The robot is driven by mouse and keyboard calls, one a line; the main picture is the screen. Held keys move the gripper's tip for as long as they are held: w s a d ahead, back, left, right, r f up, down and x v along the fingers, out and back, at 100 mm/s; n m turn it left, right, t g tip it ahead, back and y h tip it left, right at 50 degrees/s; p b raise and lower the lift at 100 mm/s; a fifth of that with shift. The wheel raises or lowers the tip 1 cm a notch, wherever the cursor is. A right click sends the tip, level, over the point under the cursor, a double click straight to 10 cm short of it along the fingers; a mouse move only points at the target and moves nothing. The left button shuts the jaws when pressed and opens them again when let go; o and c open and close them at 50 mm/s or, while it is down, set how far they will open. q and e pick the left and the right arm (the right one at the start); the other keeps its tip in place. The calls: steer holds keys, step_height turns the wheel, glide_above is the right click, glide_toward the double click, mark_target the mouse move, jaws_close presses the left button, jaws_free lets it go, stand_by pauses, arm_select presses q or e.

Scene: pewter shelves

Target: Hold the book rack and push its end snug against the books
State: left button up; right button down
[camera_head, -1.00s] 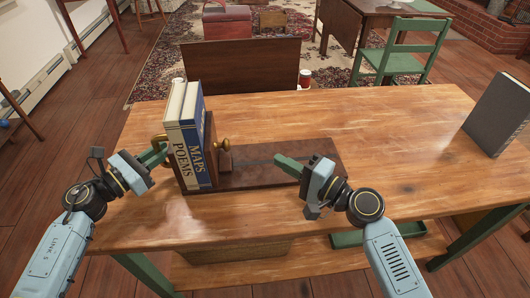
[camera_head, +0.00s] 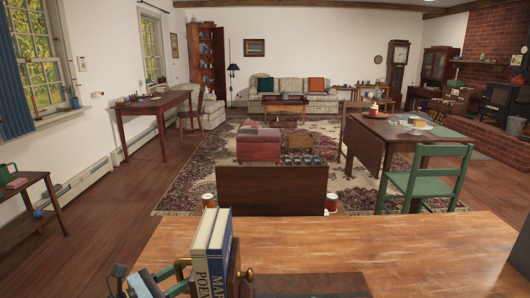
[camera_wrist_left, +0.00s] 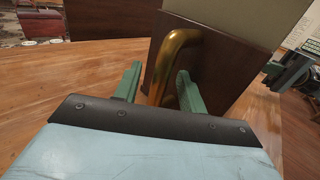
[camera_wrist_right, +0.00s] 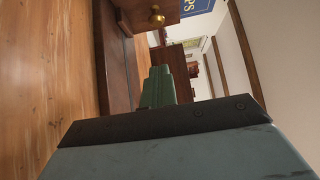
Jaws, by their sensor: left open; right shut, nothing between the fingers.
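Two upright books, cream POEMS (camera_head: 205,250) and blue MAPS (camera_head: 222,258), stand in the dark wood book rack (camera_head: 310,286), low in the head view. A brass knob (camera_head: 247,274) is on the rack's inner end, right of the books. A brass handle (camera_head: 181,268) is on its left end. My left gripper (camera_head: 168,281) is at that handle. In the left wrist view its open fingers (camera_wrist_left: 160,90) straddle the handle (camera_wrist_left: 175,55). My right gripper (camera_wrist_right: 157,85) is shut and empty, pointing toward the end with the knob (camera_wrist_right: 157,17); the head view leaves it out.
The wooden table (camera_head: 400,245) is clear right of the rack. A dark grey book (camera_head: 521,256) is partly cut off at the right edge. Beyond the table are a dark wood panel (camera_head: 270,195) and a green chair (camera_head: 425,185).

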arm_select(q)
steer(key=v, duration=1.2)
